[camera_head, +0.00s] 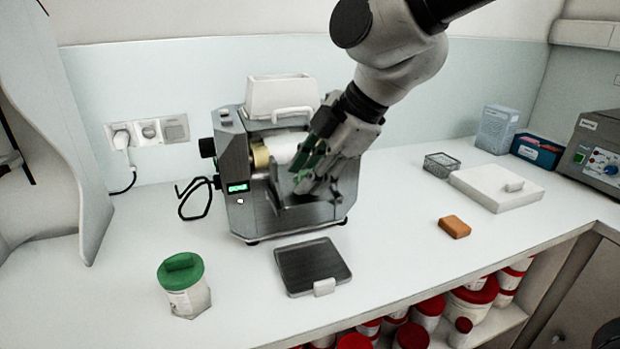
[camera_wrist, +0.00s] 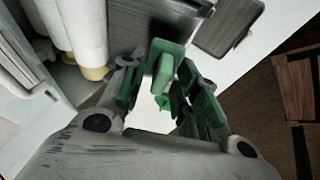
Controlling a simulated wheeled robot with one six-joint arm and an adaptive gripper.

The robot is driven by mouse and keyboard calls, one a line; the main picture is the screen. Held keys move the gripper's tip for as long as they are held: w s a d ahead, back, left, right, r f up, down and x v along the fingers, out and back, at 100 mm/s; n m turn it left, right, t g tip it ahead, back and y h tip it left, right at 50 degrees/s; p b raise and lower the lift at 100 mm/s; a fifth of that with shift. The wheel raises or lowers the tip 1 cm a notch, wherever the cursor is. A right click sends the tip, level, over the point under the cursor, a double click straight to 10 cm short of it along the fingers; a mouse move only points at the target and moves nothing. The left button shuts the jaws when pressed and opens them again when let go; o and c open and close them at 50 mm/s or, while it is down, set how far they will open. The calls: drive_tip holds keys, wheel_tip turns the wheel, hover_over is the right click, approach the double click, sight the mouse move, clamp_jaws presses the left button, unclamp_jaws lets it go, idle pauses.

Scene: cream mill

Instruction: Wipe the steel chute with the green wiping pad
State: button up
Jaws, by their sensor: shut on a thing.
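My gripper (camera_head: 308,172) is shut on the green wiping pad (camera_wrist: 165,58), which shows between the fingertips in the wrist view. In the head view the pad is small and partly hidden by the fingers. The mill (camera_head: 248,215) stands against the back wall with white rollers and a white hopper on top. The steel chute (camera_head: 300,214) is at its front, just below my gripper and partly covered by it. In the wrist view a grey steel surface, seemingly the chute (camera_wrist: 145,22), lies beyond the pad. I cannot tell whether the pad touches it.
A dark tray (camera_head: 312,266) lies in front of the mill. A green-lidded jar (camera_head: 185,290) stands front left. Red-lidded jars sit on the shelf below.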

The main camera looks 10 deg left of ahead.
wheel_tip(320, 180, up, 6)
drive_tip(key=shift+s+d, duration=0.25)
drive_tip(key=shift+s, duration=0.1)
drive_tip(key=shift+f, duration=0.1)
idle(0.4)
